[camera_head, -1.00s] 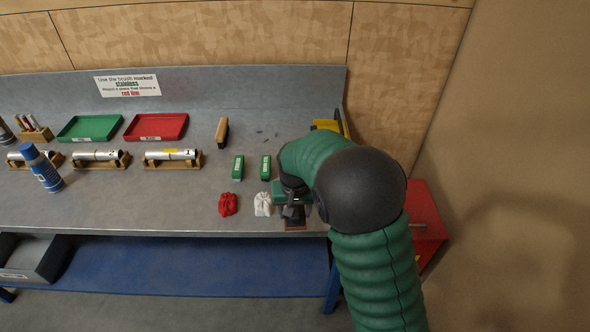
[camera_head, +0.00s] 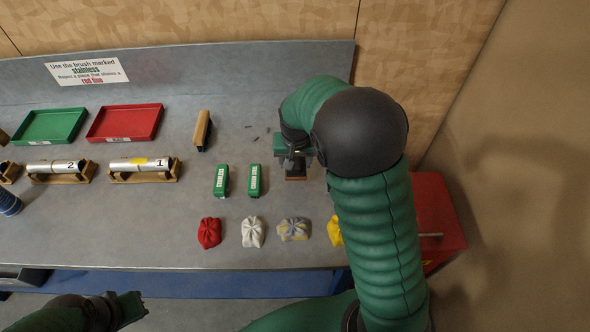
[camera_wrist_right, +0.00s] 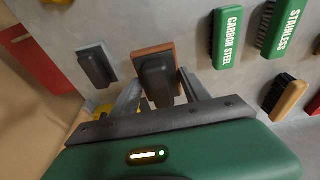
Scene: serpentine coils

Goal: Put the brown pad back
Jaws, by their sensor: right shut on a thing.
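The brown pad (camera_wrist_right: 160,75) has a dark grip block on top. My right gripper (camera_wrist_right: 160,90) is shut on that block in the right wrist view, with a finger on each side. In the head view my right gripper (camera_head: 293,160) is over the bench, right of the green brushes, with the pad (camera_head: 295,178) showing below it. I cannot tell whether the pad touches the bench. A grey pad (camera_wrist_right: 97,65) with a dark grip lies beside it in the wrist view. My left gripper (camera_head: 122,308) is at the bottom left, jaws unclear.
The carbon steel brush (camera_head: 254,180) and stainless brush (camera_head: 221,181) stand to the left. Red (camera_head: 209,232), white (camera_head: 252,232), grey-yellow (camera_head: 293,229) and yellow (camera_head: 335,231) cloths lie along the front. A wooden brush (camera_head: 202,130) lies behind. A red cabinet (camera_head: 435,220) stands right.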

